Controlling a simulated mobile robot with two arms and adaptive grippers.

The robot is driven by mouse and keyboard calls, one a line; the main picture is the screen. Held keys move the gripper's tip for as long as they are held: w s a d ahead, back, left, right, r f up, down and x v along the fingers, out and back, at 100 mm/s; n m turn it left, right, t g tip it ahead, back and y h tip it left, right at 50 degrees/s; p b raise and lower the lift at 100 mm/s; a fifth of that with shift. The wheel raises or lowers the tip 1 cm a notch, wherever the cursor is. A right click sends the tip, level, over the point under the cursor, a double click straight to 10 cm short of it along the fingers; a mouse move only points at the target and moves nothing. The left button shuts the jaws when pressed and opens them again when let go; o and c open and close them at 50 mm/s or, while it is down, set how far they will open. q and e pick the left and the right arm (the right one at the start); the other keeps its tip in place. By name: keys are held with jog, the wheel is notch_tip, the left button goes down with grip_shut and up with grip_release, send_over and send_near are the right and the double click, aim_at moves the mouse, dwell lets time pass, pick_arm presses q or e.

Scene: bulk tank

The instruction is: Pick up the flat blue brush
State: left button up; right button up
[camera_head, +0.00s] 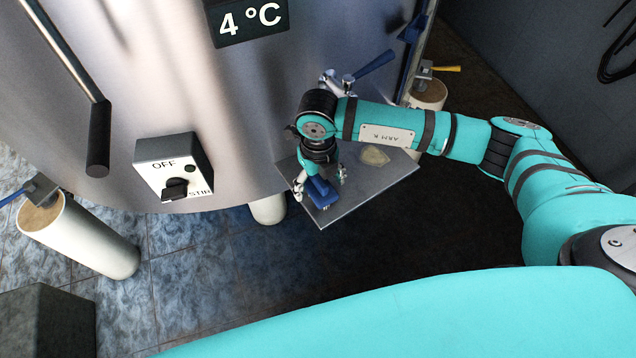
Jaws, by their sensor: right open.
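A blue object (321,193), which looks like the flat blue brush, lies on a grey metal shelf (352,197) beside the tank. My right gripper (320,184) is directly over it, pointing down, with its fingers apart on either side of the blue object. Whether the fingers touch it cannot be told. The gripper and wrist hide the far part of the blue object. My left gripper is not in view.
A blue-handled valve (368,67) rises behind my right wrist. The steel tank (165,85) carries an OFF/STIR switch box (174,166). A pale tank leg (88,240) stands at left.

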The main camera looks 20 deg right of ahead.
aim_at(317, 178)
jog(key=shift+f, duration=0.35)
jog(key=c, duration=1.3)
jog(key=shift+r, duration=0.2)
jog(key=shift+r, duration=0.2)
notch_tip(317, 178, up, 3)
jog(key=shift+f+b, duration=0.1)
jog(key=shift+b, duration=0.6)
jog(key=s+b, duration=0.1)
jog(key=s, duration=0.4)
jog(key=s+r+b, duration=0.1)
jog(key=s, duration=0.4)
jog(key=s+d+b, duration=0.1)
jog(key=s, duration=0.5)
jog(key=shift+r, duration=0.25)
